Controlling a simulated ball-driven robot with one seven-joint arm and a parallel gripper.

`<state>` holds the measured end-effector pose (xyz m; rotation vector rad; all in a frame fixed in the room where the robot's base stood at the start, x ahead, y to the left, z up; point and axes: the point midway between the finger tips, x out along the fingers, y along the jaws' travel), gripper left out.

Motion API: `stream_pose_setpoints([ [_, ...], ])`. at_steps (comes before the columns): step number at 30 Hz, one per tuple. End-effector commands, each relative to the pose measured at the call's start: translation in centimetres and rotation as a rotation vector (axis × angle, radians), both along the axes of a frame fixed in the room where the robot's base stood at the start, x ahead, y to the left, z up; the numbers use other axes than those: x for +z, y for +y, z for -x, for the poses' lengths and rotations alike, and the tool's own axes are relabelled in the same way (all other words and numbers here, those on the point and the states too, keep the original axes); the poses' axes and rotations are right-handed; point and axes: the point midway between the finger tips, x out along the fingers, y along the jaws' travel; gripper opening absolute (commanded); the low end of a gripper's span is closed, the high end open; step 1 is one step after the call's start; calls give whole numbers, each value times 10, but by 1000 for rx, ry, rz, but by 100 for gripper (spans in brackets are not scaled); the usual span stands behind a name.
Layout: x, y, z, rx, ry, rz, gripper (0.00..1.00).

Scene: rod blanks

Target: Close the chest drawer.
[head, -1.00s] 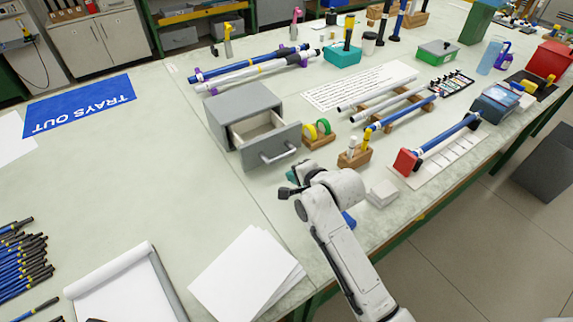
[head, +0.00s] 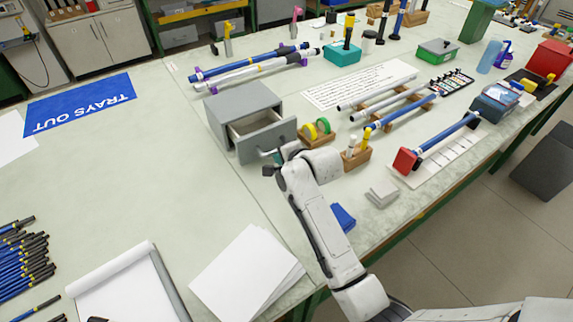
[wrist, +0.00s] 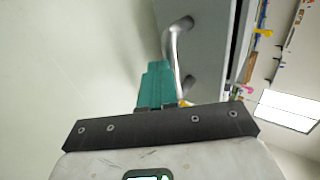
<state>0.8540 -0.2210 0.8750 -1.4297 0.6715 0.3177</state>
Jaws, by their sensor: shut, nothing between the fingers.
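The drawer front faces my arm and carries a curved metal handle (wrist: 178,48).
Tape rolls in a wooden holder (head: 318,140) and a small wooden block with bottles (head: 355,157) stand right of the drawer. A blue item (head: 343,217) and white pads (head: 381,194) lie near the bench edge.

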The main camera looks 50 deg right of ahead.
Motion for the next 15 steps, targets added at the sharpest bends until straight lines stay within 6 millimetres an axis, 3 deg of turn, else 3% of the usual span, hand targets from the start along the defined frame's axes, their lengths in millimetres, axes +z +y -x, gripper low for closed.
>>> stream_pose_setpoints([
  [9, -2, -15, -61, 0, -2, -1, 0],
  [15, 0, -19, -77, 0, -1, 0, 0],
])
